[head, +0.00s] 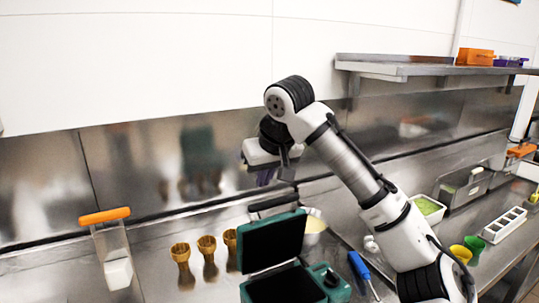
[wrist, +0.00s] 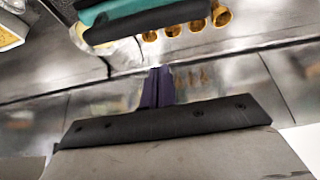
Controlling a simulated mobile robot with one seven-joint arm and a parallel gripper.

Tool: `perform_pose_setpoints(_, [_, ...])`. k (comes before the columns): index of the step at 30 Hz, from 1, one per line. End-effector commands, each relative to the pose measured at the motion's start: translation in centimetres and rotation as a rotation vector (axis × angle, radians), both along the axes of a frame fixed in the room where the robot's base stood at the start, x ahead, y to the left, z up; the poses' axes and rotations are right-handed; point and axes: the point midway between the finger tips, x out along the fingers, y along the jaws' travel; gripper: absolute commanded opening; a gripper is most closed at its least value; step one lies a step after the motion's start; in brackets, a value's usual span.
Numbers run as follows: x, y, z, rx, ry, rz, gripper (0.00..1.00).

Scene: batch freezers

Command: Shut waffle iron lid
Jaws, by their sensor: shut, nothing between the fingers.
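The waffle iron has a dark green shell and black inner plates. Its lid (head: 272,240) stands raised, tilted back from the base (head: 282,286), so it is open. The base is cut off by the bottom edge of the head view. My gripper (head: 265,178) is shut and empty, above and behind the raised lid, apart from it. In the wrist view, the purple fingers (wrist: 158,88) are together, and part of the teal waffle iron (wrist: 140,12) with a black bar shows at the top edge, beyond the fingertips.
Several brown waffle cones (head: 207,256) stand left of the iron. A clear container with an orange handle (head: 104,216) is farther left. A blue-handled tool (head: 359,266) lies to the right. A metal shelf (head: 410,68) juts from the wall at upper right. The steel back wall is close behind my gripper.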

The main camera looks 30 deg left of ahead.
Motion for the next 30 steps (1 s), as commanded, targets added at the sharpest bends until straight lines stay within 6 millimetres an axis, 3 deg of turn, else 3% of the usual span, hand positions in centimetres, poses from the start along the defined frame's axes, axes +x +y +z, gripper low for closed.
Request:
perform_pose_setpoints(2, [0.4, 0.6, -1.3, -0.002, 0.003, 0.001, 0.0])
perform_pose_setpoints(6, [-0.7, -1.4, -1.3, 0.0, -0.001, 0.0, 0.0])
perform_pose_setpoints(12, [-1.5, -2.6, -1.7, 0.0, 0.0, 0.0, 0.0])
perform_pose_setpoints(30, [-1.4, -3.0, -2.0, 0.015, -0.007, 0.0, 0.0])
